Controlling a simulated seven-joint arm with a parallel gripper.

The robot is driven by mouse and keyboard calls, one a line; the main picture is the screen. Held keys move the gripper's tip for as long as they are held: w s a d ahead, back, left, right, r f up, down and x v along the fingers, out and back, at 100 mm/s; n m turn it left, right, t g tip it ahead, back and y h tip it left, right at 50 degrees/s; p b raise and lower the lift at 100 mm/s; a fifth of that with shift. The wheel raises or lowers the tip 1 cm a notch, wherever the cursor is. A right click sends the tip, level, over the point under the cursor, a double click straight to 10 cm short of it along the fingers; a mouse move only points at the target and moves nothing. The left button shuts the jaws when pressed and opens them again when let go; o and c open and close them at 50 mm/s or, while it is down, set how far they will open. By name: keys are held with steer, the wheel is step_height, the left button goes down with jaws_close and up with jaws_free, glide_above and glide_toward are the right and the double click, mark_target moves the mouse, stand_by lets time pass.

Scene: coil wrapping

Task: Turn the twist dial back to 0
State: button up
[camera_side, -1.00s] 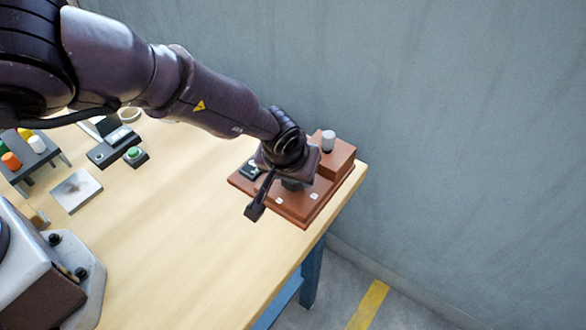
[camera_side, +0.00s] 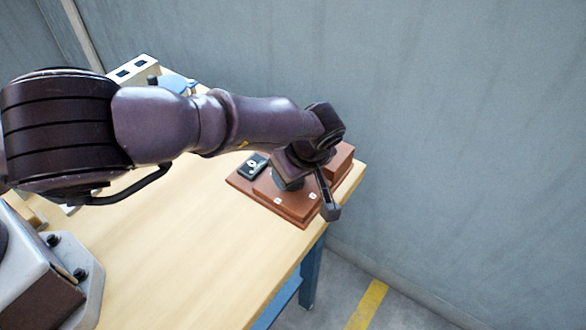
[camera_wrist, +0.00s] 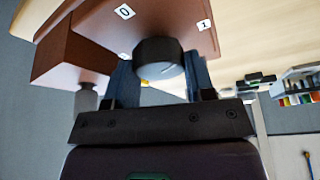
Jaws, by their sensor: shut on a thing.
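The twist dial (camera_wrist: 158,55) is a dark round knob on a red-brown box (camera_wrist: 92,22). In the side view the dial (camera_side: 289,184) shows only partly under my wrist. My gripper (camera_wrist: 160,76) is shut on the dial, one finger on each side. White labels stand around the dial: the 0 label (camera_wrist: 124,11) and the 1 label (camera_wrist: 204,24) are readable, others are partly hidden. A small pale mark shows near the dial's right edge, but I cannot tell which label it points to.
The box stands at the right corner of the wooden table (camera_side: 190,230), near the grey wall. A black panel (camera_side: 254,164) sits on its left part. A raised block (camera_side: 341,160) is at its back right. The table's middle is clear; my arm hides the left part.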

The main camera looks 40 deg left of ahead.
steer(key=n+g, duration=0.1)
steer(key=n, duration=0.2)
steer(key=n+g, duration=0.1)
steer(key=n, duration=0.2)
steer(key=shift+w+f, duration=0.1)
steer(key=shift+f, duration=0.1)
steer(key=n+g, duration=0.1)
steer(key=n, duration=0.2)
steer(key=n+g+h, duration=0.1)
steer(key=n, duration=0.2)
steer(key=shift+n+g, duration=0.3)
steer(key=o, duration=0.9)
steer(key=shift+r, duration=0.1)
steer(key=v, duration=1.2)
steer(key=shift+a, duration=0.15)
